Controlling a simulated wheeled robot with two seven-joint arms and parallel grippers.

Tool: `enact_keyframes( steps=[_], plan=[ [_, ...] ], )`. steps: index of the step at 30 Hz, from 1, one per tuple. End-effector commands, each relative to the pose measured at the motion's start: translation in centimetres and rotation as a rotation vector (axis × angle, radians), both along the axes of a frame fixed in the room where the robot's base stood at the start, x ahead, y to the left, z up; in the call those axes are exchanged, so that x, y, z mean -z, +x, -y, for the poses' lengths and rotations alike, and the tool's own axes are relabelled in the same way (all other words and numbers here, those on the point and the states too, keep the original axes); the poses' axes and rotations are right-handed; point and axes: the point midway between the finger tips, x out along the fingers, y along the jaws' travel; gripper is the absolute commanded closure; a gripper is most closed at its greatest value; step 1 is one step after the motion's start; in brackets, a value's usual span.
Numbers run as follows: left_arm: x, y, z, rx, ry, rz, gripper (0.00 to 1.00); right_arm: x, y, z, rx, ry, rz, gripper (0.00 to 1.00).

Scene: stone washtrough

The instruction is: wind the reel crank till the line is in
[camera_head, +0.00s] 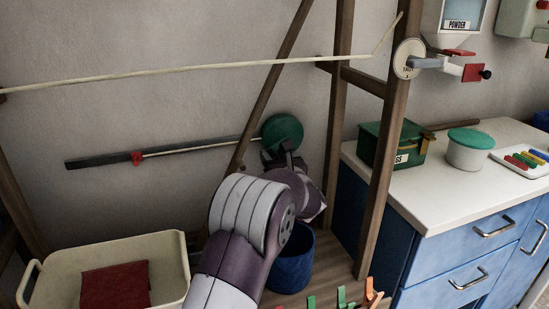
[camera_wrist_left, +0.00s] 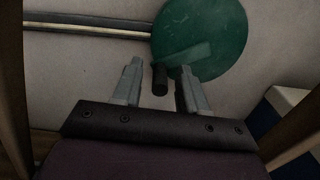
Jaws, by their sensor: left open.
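The green round reel (camera_head: 283,131) is on the wall, at the right end of a dark rail (camera_head: 95,161). A pale line (camera_head: 195,146) runs along the rail from the reel to a red marker (camera_head: 137,157). In the left wrist view the reel (camera_wrist_left: 215,30) fills the upper right, with a greenish crank arm (camera_wrist_left: 188,55) across it and a dark crank handle (camera_wrist_left: 160,80) standing out. My left gripper (camera_head: 284,153) is at the reel's lower edge. Its open fingers (camera_wrist_left: 159,70) stand either side of the handle, with gaps showing. My right gripper is out of view.
A wooden frame (camera_head: 338,110) stands around the reel, with a rope (camera_head: 190,69) across it. Below are a cream tub (camera_head: 60,265) with red cloth, a blue bucket (camera_head: 292,268) and several pegs. A counter (camera_head: 450,200) with boxes stands right. A white dial (camera_head: 408,58) is on the right post.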

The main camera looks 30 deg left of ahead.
Motion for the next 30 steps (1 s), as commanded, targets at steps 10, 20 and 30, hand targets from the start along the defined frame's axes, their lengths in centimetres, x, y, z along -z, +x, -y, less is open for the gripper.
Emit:
enact_keyframes(
  steps=[10,20,30],
  plan=[
    [0.0,0.0,0.0,0.0,0.001,-0.001,1.0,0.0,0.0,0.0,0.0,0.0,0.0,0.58],
    [-0.1,-0.1,0.0,0.0,0.026,-0.03,1.0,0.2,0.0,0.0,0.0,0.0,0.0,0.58],
    [-1.2,-0.4,-0.3,0.0,0.167,-0.198,1.0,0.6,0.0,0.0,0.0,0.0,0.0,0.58]
  ],
)
